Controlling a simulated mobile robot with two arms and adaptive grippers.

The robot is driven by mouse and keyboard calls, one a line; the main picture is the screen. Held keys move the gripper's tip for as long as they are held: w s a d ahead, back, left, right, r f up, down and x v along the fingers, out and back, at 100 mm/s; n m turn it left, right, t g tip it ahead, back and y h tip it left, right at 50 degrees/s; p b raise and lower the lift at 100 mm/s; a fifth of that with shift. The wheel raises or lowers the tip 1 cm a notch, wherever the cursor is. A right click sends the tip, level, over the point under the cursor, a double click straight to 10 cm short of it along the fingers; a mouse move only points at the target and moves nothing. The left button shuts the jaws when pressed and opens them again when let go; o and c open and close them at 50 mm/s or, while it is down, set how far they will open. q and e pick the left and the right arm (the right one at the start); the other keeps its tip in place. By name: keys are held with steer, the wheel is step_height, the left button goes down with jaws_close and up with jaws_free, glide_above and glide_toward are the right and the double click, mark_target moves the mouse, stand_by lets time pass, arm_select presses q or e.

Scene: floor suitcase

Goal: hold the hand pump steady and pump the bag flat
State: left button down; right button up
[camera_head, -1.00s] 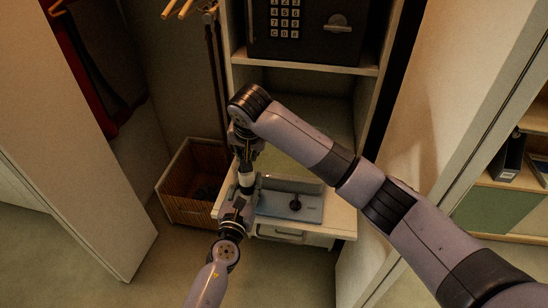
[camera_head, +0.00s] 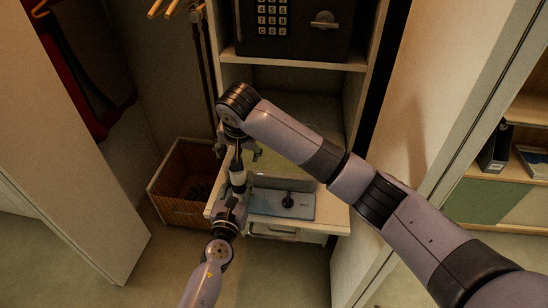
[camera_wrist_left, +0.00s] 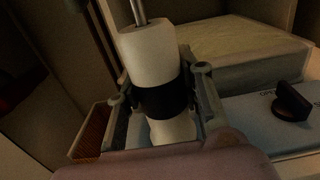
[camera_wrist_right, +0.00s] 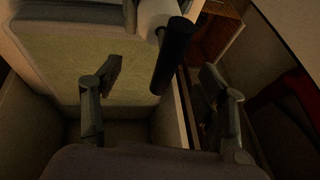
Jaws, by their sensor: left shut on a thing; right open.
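The hand pump stands upright, with a white body (camera_head: 238,179) that has a black band, a thin metal rod and a black handle. My left gripper (camera_head: 232,198) is shut on the body; in the left wrist view its fingers sit either side of the black band (camera_wrist_left: 162,98). My right gripper (camera_head: 238,152) is above, open. In the right wrist view the black handle (camera_wrist_right: 174,55) lies between its spread fingers, apart from both. The pale, block-shaped bag (camera_wrist_left: 240,45) lies on the shelf behind the pump, partly hidden by my right arm in the head view.
A blue-grey panel with a black knob (camera_head: 288,200) lies right of the pump, above a drawer (camera_head: 285,232). A wicker basket (camera_head: 168,190) stands to the left. A keypad safe (camera_head: 295,28) is on the shelf above. Cabinet walls close in both sides.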

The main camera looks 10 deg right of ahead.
arm_select(q)
steer(key=shift+r, duration=0.1)
arm_select(e)
steer(key=s+a+r, duration=0.3)
steer(key=s+r, duration=0.3)
steer(key=s, duration=0.3)
steer(key=shift+s, duration=0.2)
stand_by(0.6)
arm_select(q)
steer(key=c, duration=1)
jaws_free()
steer(key=shift+c, duration=0.2)
